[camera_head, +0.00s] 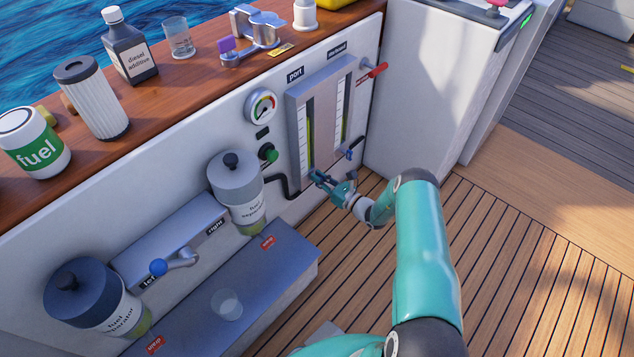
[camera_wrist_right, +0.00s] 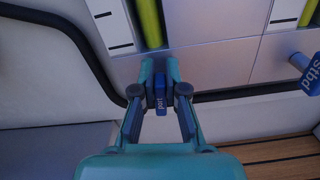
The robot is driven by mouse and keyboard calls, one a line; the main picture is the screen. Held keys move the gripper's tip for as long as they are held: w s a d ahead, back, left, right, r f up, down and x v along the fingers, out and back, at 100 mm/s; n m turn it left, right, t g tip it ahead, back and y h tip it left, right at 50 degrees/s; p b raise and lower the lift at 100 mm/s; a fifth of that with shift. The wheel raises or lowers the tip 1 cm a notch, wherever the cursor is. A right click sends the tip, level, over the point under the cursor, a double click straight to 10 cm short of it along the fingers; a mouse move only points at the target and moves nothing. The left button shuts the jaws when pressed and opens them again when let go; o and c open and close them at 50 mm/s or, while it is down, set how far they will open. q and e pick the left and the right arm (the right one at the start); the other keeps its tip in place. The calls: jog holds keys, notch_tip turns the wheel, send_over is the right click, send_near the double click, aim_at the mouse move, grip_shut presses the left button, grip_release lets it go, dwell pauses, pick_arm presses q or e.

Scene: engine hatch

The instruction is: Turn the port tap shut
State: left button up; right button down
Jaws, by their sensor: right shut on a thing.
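The port tap (camera_wrist_right: 160,93), a small blue handle lettered "port", shows in the right wrist view below the port sight glass. My right gripper (camera_wrist_right: 159,78) is shut on it, with one teal finger on each side. The handle runs up and down in that view. In the head view my right gripper (camera_head: 320,177) is at the foot of the gauge panel (camera_head: 307,136), and its fingers largely hide the port tap. The blue stbd tap (camera_wrist_right: 313,74) is apart to the right; it also shows in the head view (camera_head: 351,155). My left gripper is not in view.
A black hose (camera_wrist_right: 70,40) runs close left of the gripper. A red lever (camera_head: 374,71) sticks out at the panel's upper right. A fuel separator (camera_head: 236,188) and a grey step (camera_head: 270,270) stand to the left. The plank deck (camera_head: 520,240) at right is clear.

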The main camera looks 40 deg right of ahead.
jog(key=m+b, duration=0.2)
jog(key=m, duration=0.2)
jog(key=shift+d+f+b, duration=0.25)
jog(key=shift+f+b, duration=0.05)
jog(key=shift+b, duration=0.1)
jog(key=shift+d+f+m+b, duration=0.25)
jog(key=shift+m+b, duration=0.6)
jog(key=shift+m, duration=1.2)
jog(key=shift+d+f+m+b, duration=0.2)
jog(key=shift+m+b, duration=0.65)
jog(key=shift+m, duration=1.25)
jog(key=shift+d+f+m+b, duration=0.25)
jog(key=shift+m+b, duration=0.6)
jog(key=shift+m, duration=1.2)
jog(key=c, duration=1.2)
grip_release()
jog(key=shift+w, duration=0.1)
jog(key=shift+c, duration=0.2)
jog(key=shift+o, duration=0.2)
jog(key=shift+a, duration=0.1)
jog(key=s+d, duration=0.1)
jog(key=s, duration=1.1)
